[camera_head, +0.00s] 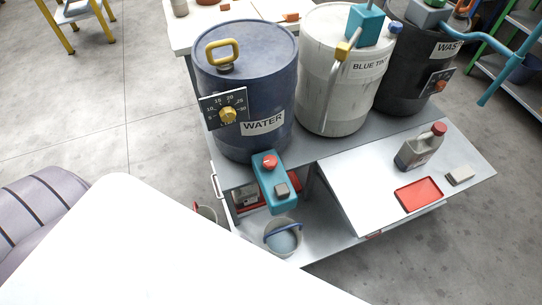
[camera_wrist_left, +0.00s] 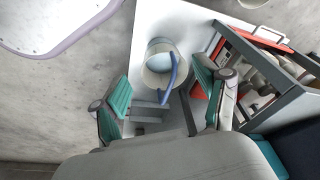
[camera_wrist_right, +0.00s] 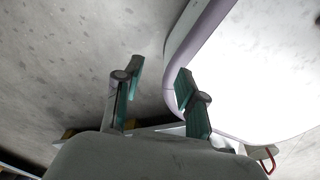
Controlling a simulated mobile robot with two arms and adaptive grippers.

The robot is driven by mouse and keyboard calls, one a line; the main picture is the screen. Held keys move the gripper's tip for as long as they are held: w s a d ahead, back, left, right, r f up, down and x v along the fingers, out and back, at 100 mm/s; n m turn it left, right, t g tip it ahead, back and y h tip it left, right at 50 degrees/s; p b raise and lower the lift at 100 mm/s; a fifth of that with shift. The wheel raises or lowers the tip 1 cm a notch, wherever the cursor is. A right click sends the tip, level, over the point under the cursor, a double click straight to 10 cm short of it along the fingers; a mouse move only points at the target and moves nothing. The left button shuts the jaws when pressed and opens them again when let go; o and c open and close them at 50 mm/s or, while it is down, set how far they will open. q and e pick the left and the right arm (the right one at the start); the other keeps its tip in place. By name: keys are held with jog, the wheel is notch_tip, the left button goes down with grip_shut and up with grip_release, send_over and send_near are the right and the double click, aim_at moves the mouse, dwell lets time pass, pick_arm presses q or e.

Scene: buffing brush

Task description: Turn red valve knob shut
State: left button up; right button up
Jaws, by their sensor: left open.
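The red valve knob (camera_head: 270,162) sits on top of a teal tap block (camera_head: 268,184) at the front of the blue WATER barrel (camera_head: 246,75). A grey bucket (camera_head: 270,250) with a blue handle stands below it on the lower shelf. Neither gripper shows in the head view. In the left wrist view my left gripper (camera_wrist_left: 158,80) is open and empty, with a bucket (camera_wrist_left: 153,78) beyond its fingers. A red-orange part (camera_wrist_left: 199,91) shows behind its right finger; I cannot tell what it is. In the right wrist view my right gripper (camera_wrist_right: 158,76) is open and empty.
A white BLUE TINT barrel (camera_head: 338,80) and a dark WASTE barrel (camera_head: 408,70) stand to the right on the cart. A red tray (camera_head: 418,194), a grey jug (camera_head: 418,150) and a small block (camera_head: 460,175) lie on the side panel. Bare floor (camera_head: 90,120) lies left.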

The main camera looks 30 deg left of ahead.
pick_arm(q)
jog(key=w+d+r+t+h, duration=0.1)
jog(key=w+d+r, duration=0.15)
jog(key=r, duration=0.85)
jog(key=w+d+r, duration=0.1)
jog(key=w+r, duration=0.3)
jog(key=r, duration=0.7)
jog(key=n+g+y, duration=0.1)
jog(key=n+g, duration=0.2)
jog(key=n, duration=0.4)
send_near(270, 159)
notch_tip(270, 159, down, 9)
jog(key=shift+w+d+r+b, duration=0.1)
jog(key=shift+w+d+b, duration=0.05)
jog(key=shift+b, duration=0.85)
pick_arm(e)
jog(key=shift+a+f, duration=0.2)
jog(key=shift+f, duration=0.3)
jog(key=shift+a+f, duration=0.2)
jog(key=shift+f, duration=0.3)
